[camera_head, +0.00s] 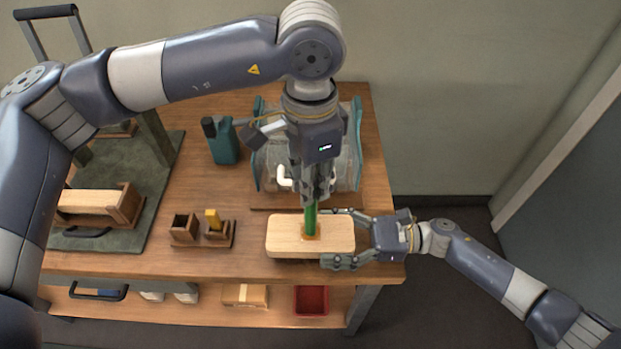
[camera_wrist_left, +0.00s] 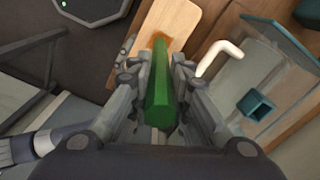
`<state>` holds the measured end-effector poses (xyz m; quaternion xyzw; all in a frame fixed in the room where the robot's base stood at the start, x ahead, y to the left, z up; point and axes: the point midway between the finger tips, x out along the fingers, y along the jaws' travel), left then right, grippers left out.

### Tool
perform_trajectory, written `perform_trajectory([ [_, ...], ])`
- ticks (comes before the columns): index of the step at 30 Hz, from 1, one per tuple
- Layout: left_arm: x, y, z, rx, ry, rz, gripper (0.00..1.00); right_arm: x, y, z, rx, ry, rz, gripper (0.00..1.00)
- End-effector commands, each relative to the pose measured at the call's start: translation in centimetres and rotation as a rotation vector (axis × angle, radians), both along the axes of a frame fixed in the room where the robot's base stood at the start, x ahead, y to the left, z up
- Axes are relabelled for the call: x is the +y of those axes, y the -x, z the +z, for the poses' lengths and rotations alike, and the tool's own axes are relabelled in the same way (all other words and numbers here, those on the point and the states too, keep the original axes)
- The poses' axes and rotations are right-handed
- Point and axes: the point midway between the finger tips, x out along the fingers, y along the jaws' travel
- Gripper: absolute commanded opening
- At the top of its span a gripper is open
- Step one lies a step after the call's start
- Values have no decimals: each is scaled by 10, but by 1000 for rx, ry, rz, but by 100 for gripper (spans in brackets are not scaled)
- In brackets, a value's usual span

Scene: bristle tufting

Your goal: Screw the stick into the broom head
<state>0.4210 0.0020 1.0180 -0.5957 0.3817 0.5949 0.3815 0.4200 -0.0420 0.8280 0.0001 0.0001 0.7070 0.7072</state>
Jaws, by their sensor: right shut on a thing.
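The broom head (camera_head: 283,236) is a pale wooden block near the table's front right. My right gripper (camera_head: 347,237) is shut on the block from its right end, one finger behind it and one in front. The green stick (camera_head: 311,219) stands upright with its lower end at the middle of the block's top, at an orange-brown patch. My left gripper (camera_head: 315,195) points down from above around the stick. In the left wrist view the stick (camera_wrist_left: 159,90) runs between the two fingers, which appear close on both sides. Whether the stick's end is inside the hole is hidden.
A clear, teal-edged box (camera_head: 354,160) stands behind the block. A teal bottle (camera_head: 223,147) and small wooden holders (camera_head: 186,228) are to the left. A wooden tray (camera_head: 130,205) lies on a dark mat further left. A red bin (camera_head: 311,300) is on the lower shelf.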

Motion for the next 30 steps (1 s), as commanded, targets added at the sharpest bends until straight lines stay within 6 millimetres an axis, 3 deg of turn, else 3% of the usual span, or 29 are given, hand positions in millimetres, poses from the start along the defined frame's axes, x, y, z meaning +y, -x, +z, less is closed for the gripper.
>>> perform_trajectory([
  [2,0,0,1,-1,0,1,36,0,0,0,0,1,0,4],
  [13,0,0,3,-1,0,2,36,0,0,0,0,1,1,4],
  [24,0,0,44,0,1,3,36,0,0,0,0,0,1,4],
  [30,0,0,45,1,0,2,36,0,0,0,0,0,1,4],
])
